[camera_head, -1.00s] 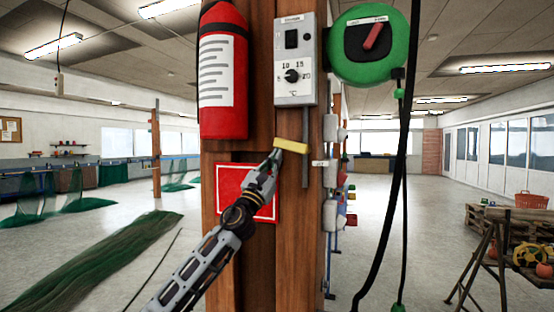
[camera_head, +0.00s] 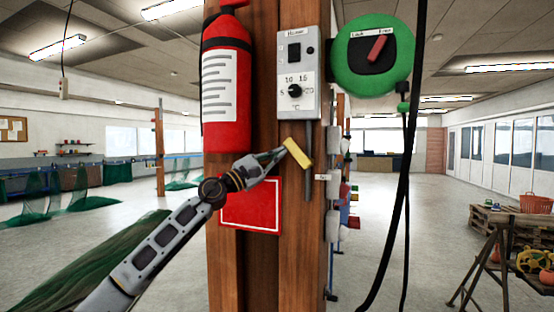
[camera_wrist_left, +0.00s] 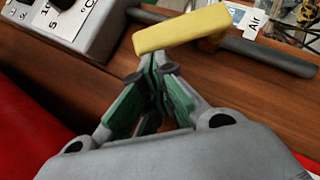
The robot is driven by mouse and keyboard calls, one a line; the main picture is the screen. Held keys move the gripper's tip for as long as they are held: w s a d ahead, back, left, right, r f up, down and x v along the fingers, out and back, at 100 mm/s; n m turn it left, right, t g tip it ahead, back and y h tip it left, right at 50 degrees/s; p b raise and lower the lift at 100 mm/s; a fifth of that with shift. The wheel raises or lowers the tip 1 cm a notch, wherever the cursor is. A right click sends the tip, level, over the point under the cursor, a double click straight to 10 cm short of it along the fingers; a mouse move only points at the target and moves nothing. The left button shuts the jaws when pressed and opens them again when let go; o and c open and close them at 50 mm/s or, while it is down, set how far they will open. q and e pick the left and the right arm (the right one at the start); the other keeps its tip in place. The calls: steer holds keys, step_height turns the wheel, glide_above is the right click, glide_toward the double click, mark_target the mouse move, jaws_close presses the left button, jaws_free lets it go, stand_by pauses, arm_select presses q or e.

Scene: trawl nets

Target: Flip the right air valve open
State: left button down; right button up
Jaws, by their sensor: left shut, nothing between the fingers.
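The air valve's yellow lever (camera_head: 298,153) sits on a thin grey pipe (camera_head: 308,185) on the wooden post and slants from upper left to lower right. It also shows in the left wrist view (camera_wrist_left: 182,29), crossing the pipe (camera_wrist_left: 265,53) at an angle. An "Air" label (camera_wrist_left: 254,22) is beside it. My left gripper (camera_head: 281,152) is shut and empty, with its fingertips at the lever's left side. In the wrist view the closed fingertips (camera_wrist_left: 155,66) are just below the lever's left end; I cannot tell whether they touch. My right gripper is not in view.
A grey heater box (camera_head: 297,105) with a dial is above the lever. A red fire extinguisher (camera_head: 226,110) and a red panel (camera_head: 252,207) are on the post. A green reel (camera_head: 350,68) with a hanging black hose (camera_head: 391,210) is at right.

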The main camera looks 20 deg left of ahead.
arm_select(q)
steer(key=shift+d+r+m+g, duration=0.3)
steer(key=shift+d+r, duration=0.05)
steer(key=shift+r, duration=0.3)
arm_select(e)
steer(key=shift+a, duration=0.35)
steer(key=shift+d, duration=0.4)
arm_select(q)
steer(key=w+a+b+v, duration=0.2)
steer(key=b+v, duration=0.5)
steer(key=v, duration=0.5)
steer(key=shift+s+a+f, duration=0.2)
steer(key=shift+a+f, duration=0.1)
steer(key=shift+f, duration=0.05)
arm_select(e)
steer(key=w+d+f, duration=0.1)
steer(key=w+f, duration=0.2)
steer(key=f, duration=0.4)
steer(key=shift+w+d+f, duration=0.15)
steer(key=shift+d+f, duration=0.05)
